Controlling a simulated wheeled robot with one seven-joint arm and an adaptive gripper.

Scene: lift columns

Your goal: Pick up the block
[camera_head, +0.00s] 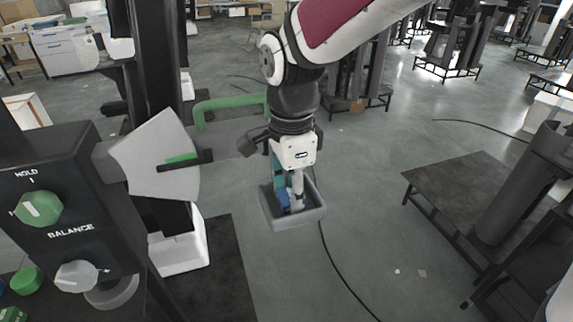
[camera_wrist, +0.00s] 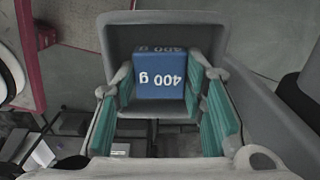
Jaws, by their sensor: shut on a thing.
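A blue block (camera_wrist: 161,75) marked "400 g" sits between the two teal-padded fingers of my gripper (camera_wrist: 162,92) in the wrist view. The fingers are shut on its left and right sides. The block is over or inside a grey open tray (camera_wrist: 230,32); I cannot tell whether it touches the tray floor. In the head view my gripper (camera_head: 290,187) points down into the tray (camera_head: 298,221), and a bit of blue (camera_head: 283,198) shows by the fingers.
A black machine with a "BALANCE" panel (camera_head: 70,232) and a green handle (camera_head: 230,102) stand to the left. A dark low platform (camera_head: 470,190) is at right. Floor between is open.

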